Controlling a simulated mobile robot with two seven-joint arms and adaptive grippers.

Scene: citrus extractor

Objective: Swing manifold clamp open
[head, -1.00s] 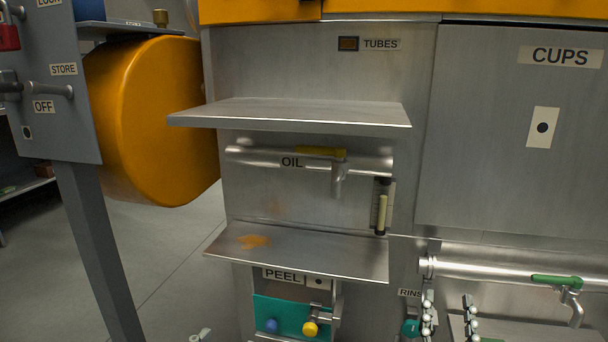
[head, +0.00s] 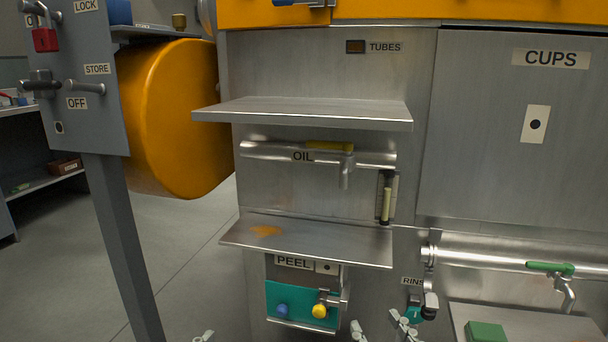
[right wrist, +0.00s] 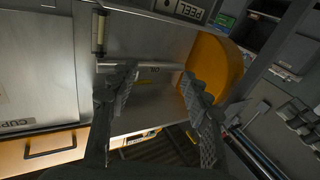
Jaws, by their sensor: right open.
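The lower-right manifold pipe (head: 490,259) runs level below the CUPS panel and has a green-handled valve (head: 550,267). A metal collar with a bracket (head: 431,252) sits at its left end; I cannot tell whether this is the clamp or whether it is closed. A metal fitting with a dark part (head: 430,303) hangs below it, beside the RINSE label. My right gripper (head: 379,326) is open and empty at the bottom edge, left of that fitting. Its spread fingers (right wrist: 157,82) fill the right wrist view. A tip of my left gripper (head: 204,336) shows at the bottom; its jaws are hidden.
The OIL pipe (head: 270,151) with a yellow handle lies between two steel shelves (head: 300,110). The PEEL unit (head: 288,300) has blue and yellow knobs. A green block (head: 486,332) lies at lower right. An orange drum (head: 180,120) and post (head: 122,235) stand left.

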